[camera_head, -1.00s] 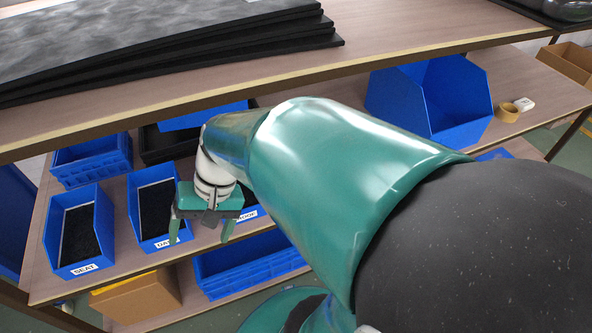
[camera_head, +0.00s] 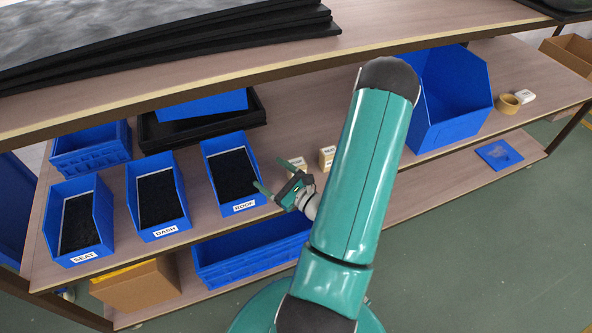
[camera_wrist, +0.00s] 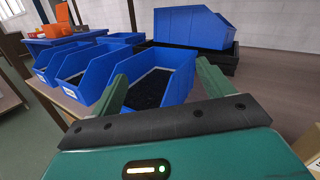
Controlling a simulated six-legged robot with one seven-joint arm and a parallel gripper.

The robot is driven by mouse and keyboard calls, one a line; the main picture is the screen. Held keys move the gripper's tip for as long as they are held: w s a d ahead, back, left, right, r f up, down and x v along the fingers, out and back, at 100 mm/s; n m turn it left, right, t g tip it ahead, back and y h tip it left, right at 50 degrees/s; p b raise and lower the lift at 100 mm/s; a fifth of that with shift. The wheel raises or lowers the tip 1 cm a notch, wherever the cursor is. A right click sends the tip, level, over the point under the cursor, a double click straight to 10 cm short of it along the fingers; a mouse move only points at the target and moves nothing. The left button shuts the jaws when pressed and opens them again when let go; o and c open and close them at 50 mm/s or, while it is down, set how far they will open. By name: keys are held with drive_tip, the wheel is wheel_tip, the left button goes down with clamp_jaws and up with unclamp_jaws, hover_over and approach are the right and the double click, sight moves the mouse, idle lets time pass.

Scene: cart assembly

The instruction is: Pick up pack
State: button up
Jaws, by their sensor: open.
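My gripper (camera_head: 267,172) is open and empty. Part of a carton (camera_wrist: 312,145) shows at the wrist view's lower right. I cannot tell which thing is the pack.
Bins labelled DASH (camera_head: 159,199) and SEAT (camera_head: 79,222) stand to the left. A black tray (camera_head: 180,134) lies behind. A large blue bin (camera_head: 447,98), a tape roll (camera_head: 507,103) and a white item are at right. The upper shelf edge (camera_head: 240,84) runs above.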

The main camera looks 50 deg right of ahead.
sight(294, 160)
drive_tip(key=s+d+f+m+g+h, duration=0.4)
drive_tip(key=s+d+f+m+h, duration=0.3)
drive_tip(key=s+f+m+h, duration=0.15)
drive_tip(key=shift+h, duration=0.35)
drive_tip(key=x, duration=1.3)
drive_tip(key=shift+w+d+r, duration=0.1)
drive_tip(key=shift+w+r, duration=0.05)
drive_tip(key=shift+w, duration=0.25)
drive_tip(key=c, duration=1.1)
